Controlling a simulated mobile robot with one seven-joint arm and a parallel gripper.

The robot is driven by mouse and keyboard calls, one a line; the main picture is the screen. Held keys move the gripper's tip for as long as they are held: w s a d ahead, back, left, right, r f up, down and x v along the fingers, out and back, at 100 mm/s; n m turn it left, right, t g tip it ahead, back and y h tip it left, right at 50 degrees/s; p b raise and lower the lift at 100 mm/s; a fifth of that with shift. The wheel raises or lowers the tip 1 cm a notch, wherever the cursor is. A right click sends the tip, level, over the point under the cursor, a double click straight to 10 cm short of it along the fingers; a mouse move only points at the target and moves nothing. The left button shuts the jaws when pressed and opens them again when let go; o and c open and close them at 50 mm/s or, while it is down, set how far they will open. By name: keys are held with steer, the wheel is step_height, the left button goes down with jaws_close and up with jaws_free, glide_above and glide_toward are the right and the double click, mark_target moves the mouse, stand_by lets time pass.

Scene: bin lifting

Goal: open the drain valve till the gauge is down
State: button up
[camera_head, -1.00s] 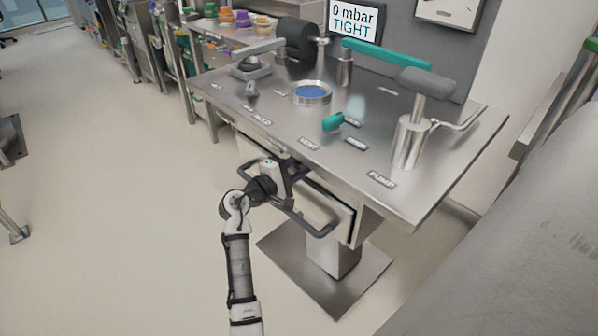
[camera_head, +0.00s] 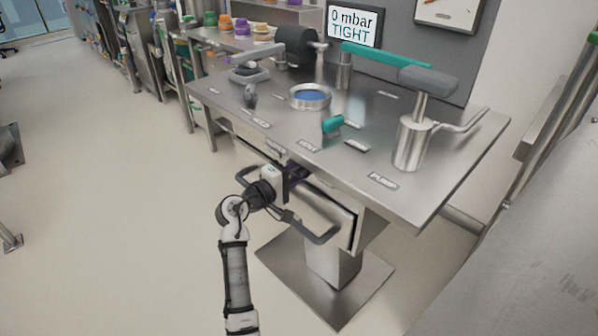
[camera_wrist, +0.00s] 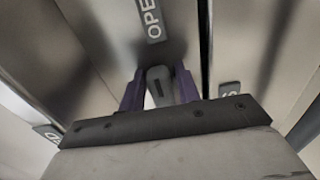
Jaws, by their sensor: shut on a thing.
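My gripper (camera_head: 297,174) is at the front of the steel bench, just under the edge of its top. In the wrist view its two purple fingers (camera_wrist: 159,88) are shut on a small grey lever (camera_wrist: 158,84), one on each side. A label reading OPEN (camera_wrist: 153,22) is just beyond the lever. In the head view the gripper and bench edge hide the lever. I cannot read a name for this valve. The gauge display (camera_head: 353,25) reads 0 mbar TIGHT.
The bench top (camera_head: 270,140) holds a round dish with a blue inside (camera_head: 310,96), a teal knob (camera_head: 333,124), and a pump (camera_head: 412,142) with a grey-gripped lever. A drawer-like front with a dark bar handle (camera_head: 322,236) is below. Open floor is to the left.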

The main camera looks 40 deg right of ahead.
steer(key=o, duration=0.7)
steer(key=shift+o, duration=0.2)
steer(key=shift+a, duration=0.1)
steer(key=s+a, duration=0.1)
steer(key=a, duration=1.2)
steer(key=shift+a+b, duration=0.35)
steer(key=shift+b, duration=0.05)
